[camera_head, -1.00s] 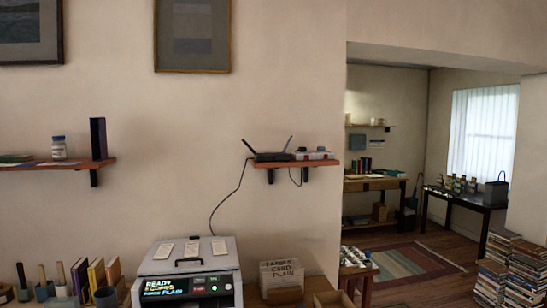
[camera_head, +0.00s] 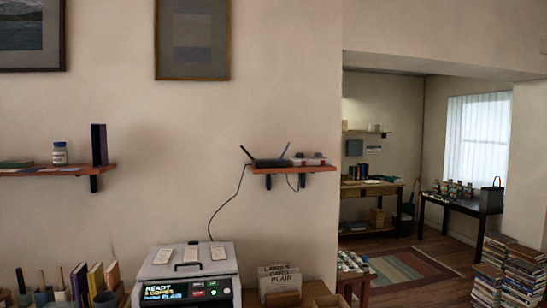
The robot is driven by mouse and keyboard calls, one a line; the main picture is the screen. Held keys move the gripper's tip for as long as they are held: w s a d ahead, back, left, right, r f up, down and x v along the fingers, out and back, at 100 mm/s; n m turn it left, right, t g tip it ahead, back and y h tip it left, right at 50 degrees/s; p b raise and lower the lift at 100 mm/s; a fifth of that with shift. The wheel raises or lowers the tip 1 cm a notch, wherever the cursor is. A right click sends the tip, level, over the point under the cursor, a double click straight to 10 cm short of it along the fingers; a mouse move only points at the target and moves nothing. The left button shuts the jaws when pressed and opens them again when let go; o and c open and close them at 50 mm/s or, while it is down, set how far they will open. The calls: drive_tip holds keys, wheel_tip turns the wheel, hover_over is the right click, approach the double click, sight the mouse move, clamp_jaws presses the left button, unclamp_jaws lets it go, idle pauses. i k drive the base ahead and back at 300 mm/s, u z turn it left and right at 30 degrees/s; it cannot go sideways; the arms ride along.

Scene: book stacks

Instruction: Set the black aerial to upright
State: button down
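A black router (camera_head: 270,163) sits on the small wooden wall shelf (camera_head: 318,169) near the middle of the view. It has two aerials. The black left aerial (camera_head: 247,153) leans out to the left. The right aerial (camera_head: 285,150), which looks dark grey-blue, leans to the right. Both are tilted, not upright. A dark cable hangs from the router down the wall. My gripper is not in view.
A white power strip (camera_head: 308,161) with a red part lies right of the router. Below stand a grey copier (camera_head: 185,268) and a card box (camera_head: 280,279). Another shelf (camera_head: 60,171) holds a bottle and books. An opening on the right leads to another room with book stacks (camera_head: 505,270).

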sight(242, 148)
drive_tip(key=u, duration=0.15)
drive_tip(key=k, duration=0.2)
drive_tip(key=z, duration=0.45)
drive_tip(key=i, duration=1.6)
drive_tip(key=u, duration=1.65)
drive_tip(key=i, duration=0.85)
drive_tip(key=u, duration=1)
